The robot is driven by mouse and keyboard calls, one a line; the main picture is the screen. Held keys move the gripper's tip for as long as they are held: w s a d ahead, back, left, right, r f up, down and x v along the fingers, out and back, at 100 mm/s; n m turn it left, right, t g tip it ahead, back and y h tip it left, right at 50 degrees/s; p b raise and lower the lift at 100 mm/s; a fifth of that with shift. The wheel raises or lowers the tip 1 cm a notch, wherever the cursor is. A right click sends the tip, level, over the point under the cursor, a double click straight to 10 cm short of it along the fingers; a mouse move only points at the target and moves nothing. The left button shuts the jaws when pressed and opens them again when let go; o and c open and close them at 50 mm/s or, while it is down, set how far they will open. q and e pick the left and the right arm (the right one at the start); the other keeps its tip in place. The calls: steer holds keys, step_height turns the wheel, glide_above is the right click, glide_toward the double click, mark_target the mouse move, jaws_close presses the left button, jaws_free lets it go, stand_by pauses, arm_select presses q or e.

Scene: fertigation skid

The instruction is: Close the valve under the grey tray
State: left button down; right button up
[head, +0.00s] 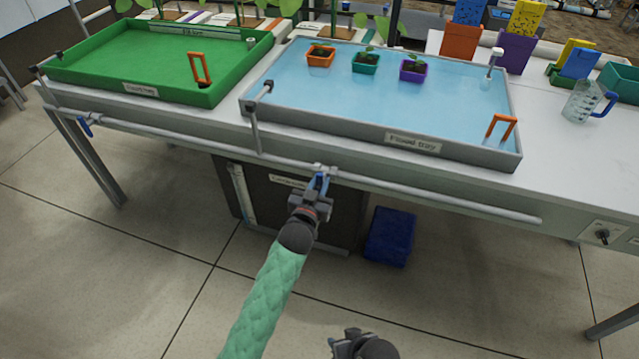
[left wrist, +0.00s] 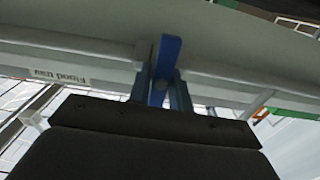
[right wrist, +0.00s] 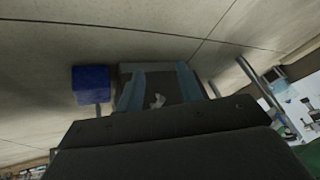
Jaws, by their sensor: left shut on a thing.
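The grey tray (head: 470,154), labelled "Flood tray" and holding blue water, stands on the white bench. A pale pipe (head: 430,196) runs along the bench front below it. A valve with a blue handle (head: 321,182) sits on this pipe. My left gripper (head: 319,192) is shut on that handle. In the left wrist view the blue handle (left wrist: 164,70) stands between the two fingers, crosswise to the pipe. The fingers hide part of it. My right gripper (right wrist: 160,88) is open and empty, low over the floor, away from the valve.
A green tray (head: 160,88) stands at left, with another blue valve handle (head: 85,127) below it. Under the bench are a dark cabinet (head: 345,215) and a blue bin (head: 390,237). A measuring jug (head: 582,101) stands at right. The floor in front is clear.

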arm_select(q)
steer(key=c, duration=1.4)
jaws_free()
steer(key=shift+o, duration=0.2)
steer(key=shift+s, duration=0.1)
